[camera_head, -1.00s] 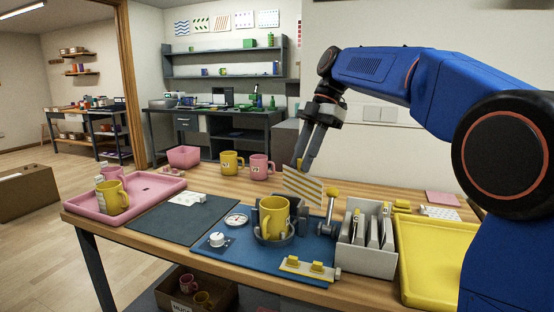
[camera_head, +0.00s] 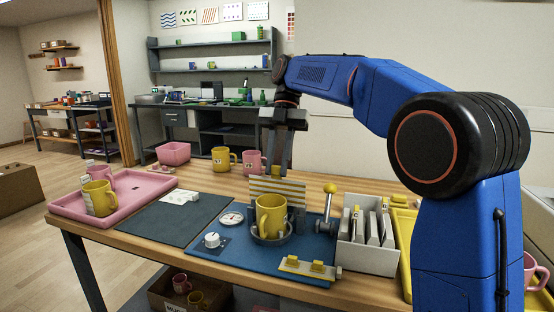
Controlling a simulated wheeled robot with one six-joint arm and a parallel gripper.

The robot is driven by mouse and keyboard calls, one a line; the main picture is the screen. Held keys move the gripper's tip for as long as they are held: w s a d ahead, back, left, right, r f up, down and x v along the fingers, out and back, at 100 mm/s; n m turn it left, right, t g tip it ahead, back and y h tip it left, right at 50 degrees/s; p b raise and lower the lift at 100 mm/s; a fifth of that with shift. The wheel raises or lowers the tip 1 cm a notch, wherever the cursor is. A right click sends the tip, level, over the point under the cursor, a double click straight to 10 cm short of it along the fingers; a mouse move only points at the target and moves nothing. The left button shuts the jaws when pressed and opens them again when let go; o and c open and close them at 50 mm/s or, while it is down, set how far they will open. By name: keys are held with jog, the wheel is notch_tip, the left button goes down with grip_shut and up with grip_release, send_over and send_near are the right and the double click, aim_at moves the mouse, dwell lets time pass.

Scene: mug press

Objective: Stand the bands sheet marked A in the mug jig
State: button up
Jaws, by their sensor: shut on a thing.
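My gripper (camera_head: 279,172) points down, shut on the top edge of the bands sheet (camera_head: 290,187), a pale card with yellow horizontal bands. The sheet hangs upright just behind the yellow mug (camera_head: 270,214), which hides its lower part. The mug sits in the round grey mug jig (camera_head: 287,239) on the blue mat. I cannot tell whether the sheet touches the mug or the jig. No letter A can be read on the sheet.
A lever with a yellow knob (camera_head: 330,188) stands right of the jig. Beyond it is a grey rack (camera_head: 366,260) holding upright sheets. A white dial (camera_head: 212,240) and a round gauge (camera_head: 232,218) are to the left. The dark mat (camera_head: 150,222) is mostly bare.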

jog(key=shift+f, duration=1.35)
jog(key=o, duration=1.5)
jog(key=shift+o, duration=0.2)
